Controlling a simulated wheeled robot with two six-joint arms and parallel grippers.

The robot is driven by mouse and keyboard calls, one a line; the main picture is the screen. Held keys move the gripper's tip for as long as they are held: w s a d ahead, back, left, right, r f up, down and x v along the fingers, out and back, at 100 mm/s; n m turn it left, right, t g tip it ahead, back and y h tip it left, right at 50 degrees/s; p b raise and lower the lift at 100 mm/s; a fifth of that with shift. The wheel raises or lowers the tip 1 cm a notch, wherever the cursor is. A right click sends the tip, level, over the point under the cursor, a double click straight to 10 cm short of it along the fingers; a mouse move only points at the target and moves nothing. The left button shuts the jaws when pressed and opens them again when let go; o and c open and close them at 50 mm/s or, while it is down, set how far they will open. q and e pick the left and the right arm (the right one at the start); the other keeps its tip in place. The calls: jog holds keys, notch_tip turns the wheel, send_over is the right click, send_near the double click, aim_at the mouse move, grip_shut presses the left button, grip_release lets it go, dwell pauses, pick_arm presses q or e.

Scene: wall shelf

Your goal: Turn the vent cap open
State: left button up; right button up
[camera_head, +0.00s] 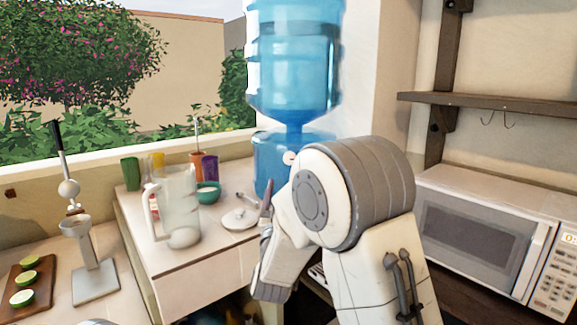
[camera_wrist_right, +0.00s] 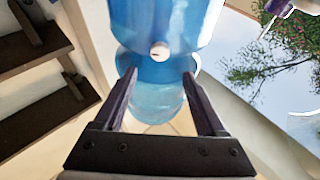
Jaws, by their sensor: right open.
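A small round white cap (camera_head: 290,158), which I take to be the vent cap, sits on the front of the blue water dispenser (camera_head: 270,150). It also shows in the right wrist view (camera_wrist_right: 159,50), beyond the fingertips and between their lines. My right gripper (camera_head: 267,203) is in front of the dispenser, partly hidden by my own arm. In the right wrist view its two dark fingers (camera_wrist_right: 159,77) are spread apart with nothing between them, and they look apart from the cap. Whether the cap is turned cannot be told. My left gripper is not in view.
A clear pitcher (camera_head: 180,205), a white lid-like piece (camera_head: 240,217), a green bowl (camera_head: 207,192) and several coloured cups stand on the counter left of the dispenser. A juicer (camera_head: 90,260) is at the far left. A microwave (camera_head: 480,235) stands right, below a shelf (camera_head: 490,100).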

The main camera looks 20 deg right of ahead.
jog(key=p+x, duration=0.3)
jog(key=x, duration=0.7)
jog(key=shift+r, duration=0.1)
grip_shut()
